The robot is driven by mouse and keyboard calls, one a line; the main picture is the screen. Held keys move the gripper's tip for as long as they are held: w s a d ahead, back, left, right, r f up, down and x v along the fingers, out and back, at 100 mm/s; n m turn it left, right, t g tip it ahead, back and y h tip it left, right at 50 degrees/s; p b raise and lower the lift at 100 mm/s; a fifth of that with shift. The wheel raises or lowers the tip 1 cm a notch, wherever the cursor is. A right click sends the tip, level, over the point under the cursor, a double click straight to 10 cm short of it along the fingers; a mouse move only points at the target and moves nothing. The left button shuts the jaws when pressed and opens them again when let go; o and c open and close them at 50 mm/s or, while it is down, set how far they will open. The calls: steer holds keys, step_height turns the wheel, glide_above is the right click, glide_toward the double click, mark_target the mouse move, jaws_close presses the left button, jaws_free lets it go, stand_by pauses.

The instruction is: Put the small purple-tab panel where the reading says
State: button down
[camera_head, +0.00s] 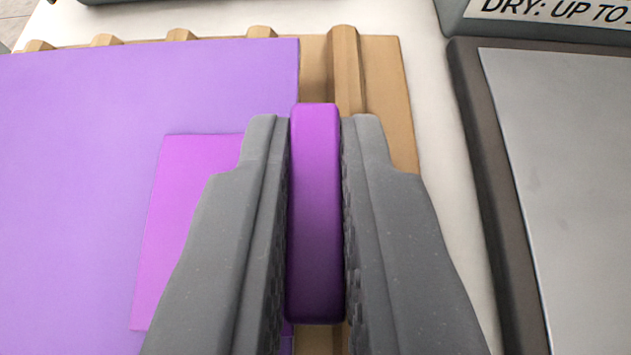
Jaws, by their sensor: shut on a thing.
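My gripper (316,125) is shut on an upright purple tab (316,210), with a dark grey finger on each side of it. A broad flat lilac panel (90,100) lies to the left over a slatted wooden rack (390,95). A brighter purple patch (195,165) shows on the panel, partly behind the left finger. The tab is next to the panel's right edge; I cannot tell whether the two are joined. A sign (555,14) at the top right reads "DRY: UP TO", and the rest is cut off.
A grey flat surface (570,150) with a dark raised rim (480,150) lies to the right. A pale strip of table (435,130) runs between it and the rack. The sign's grey block stands behind the rim. Another dark edge shows at the top left.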

steer(key=shift+f, duration=0.85)
steer(key=c, duration=1.5)
jaws_free()
steer(key=shift+s+a+r, duration=0.1)
steer(key=shift+s+r, duration=0.15)
steer(key=shift+s, duration=0.1)
steer(key=p+v, duration=0.1)
steer(key=v, duration=1)
steer(key=shift+p, duration=0.35)
steer(key=shift+s, duration=0.15)
